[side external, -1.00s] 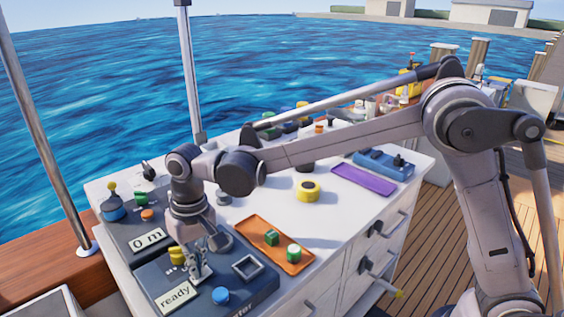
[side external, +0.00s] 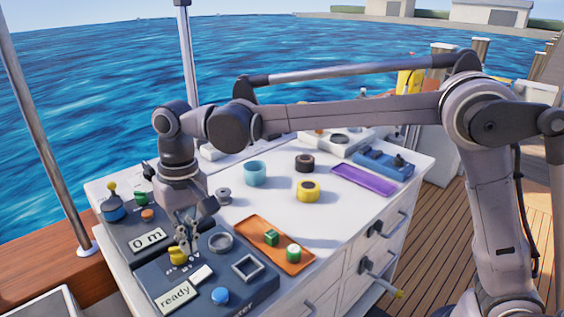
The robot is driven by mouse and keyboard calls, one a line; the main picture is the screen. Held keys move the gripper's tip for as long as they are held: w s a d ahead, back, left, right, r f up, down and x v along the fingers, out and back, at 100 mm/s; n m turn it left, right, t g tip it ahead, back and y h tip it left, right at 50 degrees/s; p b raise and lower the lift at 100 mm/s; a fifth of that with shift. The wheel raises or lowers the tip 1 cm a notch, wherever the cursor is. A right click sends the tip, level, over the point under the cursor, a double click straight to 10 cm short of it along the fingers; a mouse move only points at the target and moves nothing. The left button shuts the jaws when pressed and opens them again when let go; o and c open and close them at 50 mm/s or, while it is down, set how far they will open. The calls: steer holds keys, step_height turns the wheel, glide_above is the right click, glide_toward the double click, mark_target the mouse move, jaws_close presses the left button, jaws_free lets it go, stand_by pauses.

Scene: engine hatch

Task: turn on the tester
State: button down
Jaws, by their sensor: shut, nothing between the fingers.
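The tester (side external: 238,291) is a dark blue-grey panel at the near left end of the white cabinet top. It carries a "ready" display (side external: 175,296), a blue round button (side external: 221,295), a white rectangular piece (side external: 201,274), a square frame (side external: 246,267), a grey ring (side external: 220,242) and a yellow knob (side external: 177,256). My gripper (side external: 188,252) is shut and empty, pointing down over the tester's back left part, close beside the yellow knob. Whether it touches the knob I cannot tell.
A second panel (side external: 122,232) showing "0 m" lies behind the tester. An orange tray (side external: 291,268) with two green pieces sits to the right. A teal cup (side external: 255,173), yellow roll (side external: 308,190) and purple tray (side external: 363,180) stand farther back.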

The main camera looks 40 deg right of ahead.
step_height(320, 180, up, 7)
steer(key=a, duration=0.1)
steer(key=shift+f, duration=0.15)
stand_by(0.3)
steer(key=s+d+t, duration=0.2)
steer(key=s+d, duration=0.1)
steer(key=d, duration=0.6)
steer(key=s+d+t, duration=0.2)
steer(key=s+d, duration=0.1)
steer(key=d, duration=0.5)
steer(key=s+d+f+t+h, duration=0.1)
steer(key=s+d+f+t, duration=0.2)
steer(key=s+d+f, duration=0.6)
steer(key=shift+s+d+f, duration=0.2)
steer(key=shift+d+f, duration=0.1)
steer(key=shift+d, duration=0.95)
